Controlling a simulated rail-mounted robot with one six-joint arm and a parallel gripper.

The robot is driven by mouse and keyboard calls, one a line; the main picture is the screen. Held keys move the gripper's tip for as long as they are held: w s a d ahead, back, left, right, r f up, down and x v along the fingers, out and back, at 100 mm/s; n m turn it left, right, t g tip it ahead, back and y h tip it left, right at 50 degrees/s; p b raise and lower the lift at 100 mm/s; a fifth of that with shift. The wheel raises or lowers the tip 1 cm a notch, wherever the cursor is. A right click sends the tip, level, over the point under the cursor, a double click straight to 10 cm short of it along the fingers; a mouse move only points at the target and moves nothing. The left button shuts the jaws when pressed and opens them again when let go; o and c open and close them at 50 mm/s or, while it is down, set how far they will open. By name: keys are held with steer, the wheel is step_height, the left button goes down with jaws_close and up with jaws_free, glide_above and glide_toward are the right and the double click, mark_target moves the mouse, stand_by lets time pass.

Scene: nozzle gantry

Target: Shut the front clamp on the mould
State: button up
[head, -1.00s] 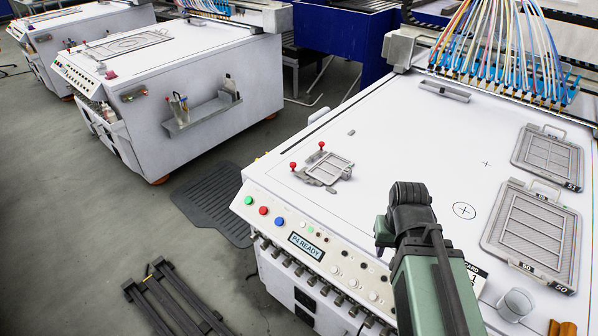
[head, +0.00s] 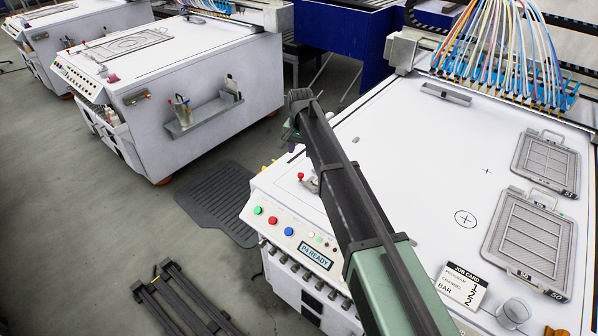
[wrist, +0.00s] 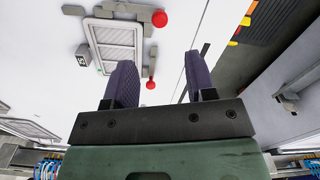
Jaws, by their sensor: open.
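The mould (wrist: 115,45) is a grey ribbed plate in a frame, lying on the white table. It shows at the upper left in the wrist view, with a red clamp knob (wrist: 159,18) at one corner and another red knob (wrist: 150,86) at the other. In the head view my arm hides most of the mould; one red knob (head: 300,176) shows left of the arm. My gripper (wrist: 160,75) is open and empty, fingers apart. In the wrist view the lower knob appears between the fingers, apart from them. I cannot tell whether either clamp is shut.
The button panel with a P4 READY display (head: 314,256) runs along the table's front edge. Two more ribbed plates (head: 528,235) (head: 546,163) lie at the right, near a job card (head: 462,286) and a clear cup (head: 514,312). The table's middle is bare. Coloured tubes (head: 510,55) hang at the back.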

mark_target(301, 174)
step_height(301, 174, down, 11)
steer(key=b, duration=1)
steer(key=shift+r, duration=0.25)
steer(key=shift+c, duration=0.5)
jaws_close()
